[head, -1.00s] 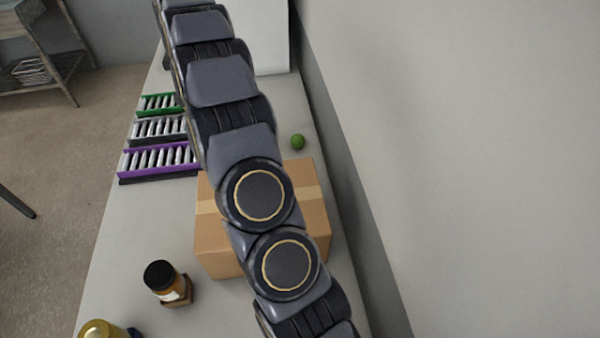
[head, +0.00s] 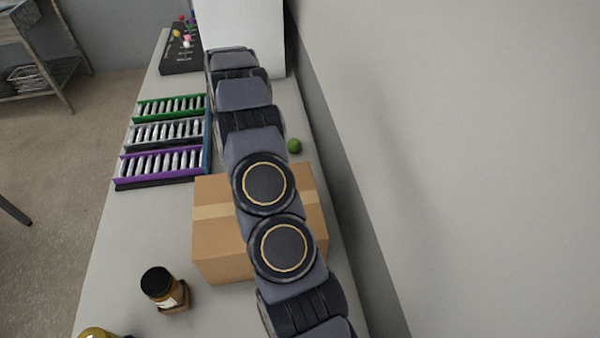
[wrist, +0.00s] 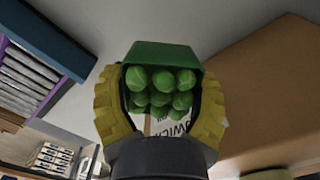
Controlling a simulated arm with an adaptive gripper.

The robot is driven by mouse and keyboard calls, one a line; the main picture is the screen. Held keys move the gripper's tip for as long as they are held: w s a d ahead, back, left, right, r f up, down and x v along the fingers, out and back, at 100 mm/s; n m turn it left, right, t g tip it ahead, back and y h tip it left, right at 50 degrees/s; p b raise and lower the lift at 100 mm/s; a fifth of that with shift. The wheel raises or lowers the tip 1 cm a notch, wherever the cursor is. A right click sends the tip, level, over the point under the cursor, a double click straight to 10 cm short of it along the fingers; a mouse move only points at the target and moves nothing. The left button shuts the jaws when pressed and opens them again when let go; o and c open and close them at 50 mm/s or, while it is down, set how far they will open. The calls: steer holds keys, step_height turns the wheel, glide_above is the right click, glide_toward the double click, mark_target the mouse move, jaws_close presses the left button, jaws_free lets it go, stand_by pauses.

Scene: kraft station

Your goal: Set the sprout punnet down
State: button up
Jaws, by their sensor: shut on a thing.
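The sprout punnet (wrist: 165,55) is green and filled with several round green sprouts (wrist: 160,82). In the wrist view my gripper (wrist: 160,95) has its yellow fingers closed on both sides of it. A white label with dark letters shows partly below the sprouts. A grey surface lies beyond the punnet; I cannot tell whether they touch.
A cardboard box (head: 222,240) stands on the grey table (head: 120,255), right of the racks with green, grey and purple rails (head: 140,168). A dark-lidded jar (head: 160,284) stands in front.

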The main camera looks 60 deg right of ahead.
steer(key=s+d, duration=1)
steer(key=shift+s+d, duration=0.2)
steer(key=shift+s, duration=0.1)
step_height(320, 180, down, 2)
steer(key=shift+f, duration=0.2)
step_height(320, 180, down, 4)
steer(key=shift+f, duration=0.1)
steer(key=shift+s+d+f, duration=0.1)
steer(key=shift+f, duration=0.15)
steer(key=o, duration=1.2)
